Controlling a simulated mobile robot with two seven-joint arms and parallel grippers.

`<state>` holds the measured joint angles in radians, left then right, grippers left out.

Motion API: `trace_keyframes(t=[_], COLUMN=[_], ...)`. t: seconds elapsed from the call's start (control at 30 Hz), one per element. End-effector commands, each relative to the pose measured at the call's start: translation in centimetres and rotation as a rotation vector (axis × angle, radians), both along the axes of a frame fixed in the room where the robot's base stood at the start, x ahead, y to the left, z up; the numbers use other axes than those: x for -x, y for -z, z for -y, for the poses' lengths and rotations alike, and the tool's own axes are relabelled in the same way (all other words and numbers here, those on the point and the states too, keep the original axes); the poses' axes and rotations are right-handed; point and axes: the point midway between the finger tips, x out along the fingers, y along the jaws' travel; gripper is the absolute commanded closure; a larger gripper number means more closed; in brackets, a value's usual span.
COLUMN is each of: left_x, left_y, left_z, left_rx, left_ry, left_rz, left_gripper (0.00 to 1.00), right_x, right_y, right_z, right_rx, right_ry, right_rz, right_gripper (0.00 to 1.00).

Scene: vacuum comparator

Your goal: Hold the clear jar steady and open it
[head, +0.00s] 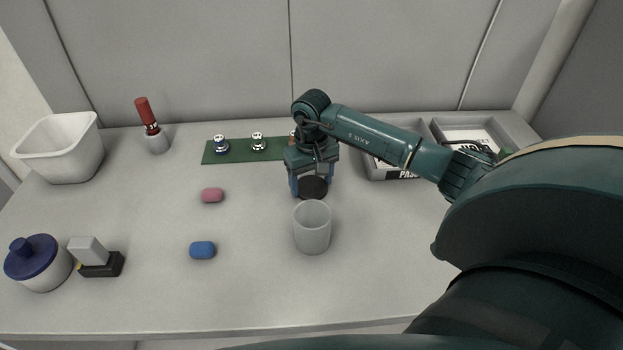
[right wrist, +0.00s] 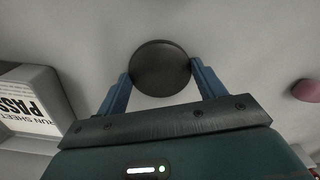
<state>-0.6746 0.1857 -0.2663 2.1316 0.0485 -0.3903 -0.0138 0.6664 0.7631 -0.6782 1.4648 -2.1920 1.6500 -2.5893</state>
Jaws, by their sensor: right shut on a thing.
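The clear jar (head: 312,230) stands upright on the table in the head view, a translucent grey cup with its top open. My right gripper (head: 311,186) is just behind the jar, pointing down, with its blue fingers shut on a dark round lid (head: 313,188). In the right wrist view the lid (right wrist: 161,68) is a black disc between the two blue fingertips (right wrist: 160,84). I cannot tell how high the lid is above the table. The jar does not show in the right wrist view. My left gripper is not in view.
A green strip (head: 237,158) with metal knobs is behind. A blue-lidded pot (head: 38,270), white tub (head: 58,150) and red-handled tool (head: 147,115) stand left. Grey trays (head: 520,132) are back right.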

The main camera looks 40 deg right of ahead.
Motion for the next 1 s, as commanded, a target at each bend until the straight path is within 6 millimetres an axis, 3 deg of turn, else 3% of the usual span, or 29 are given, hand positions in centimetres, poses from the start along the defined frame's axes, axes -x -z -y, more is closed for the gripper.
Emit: trace_keyframes(t=[0.2,0.23,0.47,0.83,1.0], left_x=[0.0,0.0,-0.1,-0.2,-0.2], left_y=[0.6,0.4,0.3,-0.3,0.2], left_z=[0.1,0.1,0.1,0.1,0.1], left_rx=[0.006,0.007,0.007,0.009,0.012], left_ry=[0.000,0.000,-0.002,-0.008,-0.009], left_rz=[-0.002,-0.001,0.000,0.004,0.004], left_gripper=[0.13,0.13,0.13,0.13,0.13], right_x=[0.0,0.0,0.0,-0.1,-0.2], right_y=[0.5,0.3,0.3,-0.5,-3.5], right_z=[0.0,0.0,0.0,0.0,0.1], right_rx=[0.000,0.000,0.000,0.000,0.002], right_ry=[0.000,0.000,0.000,0.000,0.000], right_rz=[0.000,0.000,-0.001,0.002,0.007], right_gripper=[0.58,0.29,0.10,0.09,0.09])
